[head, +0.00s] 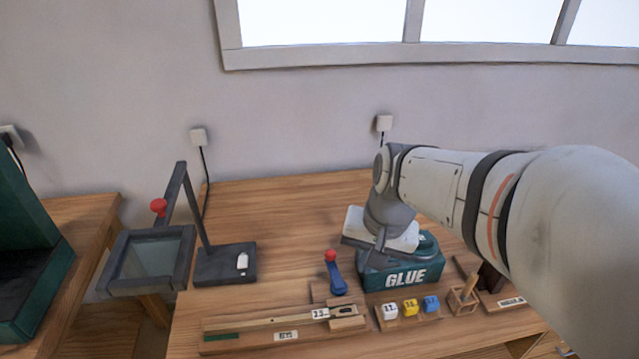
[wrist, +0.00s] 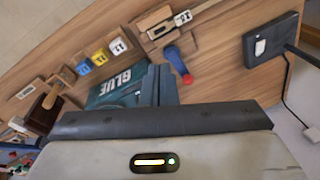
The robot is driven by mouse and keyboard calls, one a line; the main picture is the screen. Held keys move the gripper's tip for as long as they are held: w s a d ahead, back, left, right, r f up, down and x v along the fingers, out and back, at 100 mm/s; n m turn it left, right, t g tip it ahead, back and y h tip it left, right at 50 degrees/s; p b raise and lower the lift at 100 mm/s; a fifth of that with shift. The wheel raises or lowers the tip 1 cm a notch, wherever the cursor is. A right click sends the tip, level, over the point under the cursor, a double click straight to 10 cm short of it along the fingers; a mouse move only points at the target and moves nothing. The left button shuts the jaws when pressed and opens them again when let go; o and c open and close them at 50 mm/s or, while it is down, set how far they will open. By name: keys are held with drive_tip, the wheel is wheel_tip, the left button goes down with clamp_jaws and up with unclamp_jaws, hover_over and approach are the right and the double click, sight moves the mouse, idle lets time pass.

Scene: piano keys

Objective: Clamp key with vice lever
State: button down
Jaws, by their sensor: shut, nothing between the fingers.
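The vice lever is a blue arm (head: 338,284) with a red knob (head: 331,256), standing at the inner end of a wooden holder. In the wrist view the blue lever (wrist: 175,59) and red knob (wrist: 187,79) lie just beyond my fingertips, apart from them. The wooden key (head: 265,324) lies lengthwise in the holder, its end by a "23" label under the lever. Its end (wrist: 160,31) also shows in the wrist view. My gripper (wrist: 158,68) is shut and empty. In the head view it hangs above the glue box, its fingertips largely hidden.
The green glue box (head: 404,275) stands right of the lever, close under my gripper. White, yellow and blue numbered blocks (head: 410,307) sit in front of it. A dark stand (head: 225,263) with a white object is at left. The table's back middle (head: 280,220) is clear.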

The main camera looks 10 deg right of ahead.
drive_tip(key=w+d+f+m+y, duration=0.2)
drive_tip(key=w+m, duration=0.3)
drive_tip(key=w+d+f+m+y, duration=0.1)
drive_tip(key=w+d+f+m, duration=0.1)
drive_tip(key=w+m, duration=0.3)
drive_tip(key=w+d+f+m+y, duration=0.2)
drive_tip(key=w+f+m, duration=0.1)
drive_tip(key=w+m, duration=0.2)
drive_tip(key=shift+w+d+g+y+b, duration=0.15)
drive_tip(key=shift+w+g+y+b, duration=0.2)
drive_tip(key=shift+w, duration=0.2)
drive_tip(key=shift+r, duration=0.1)
hover_over(336, 271)
drive_tip(key=w+d, duration=0.3)
wheel_tip(336, 271, down, 8)
drive_tip(key=shift+a+f, duration=0.1)
drive_tip(key=shift+f, duration=0.05)
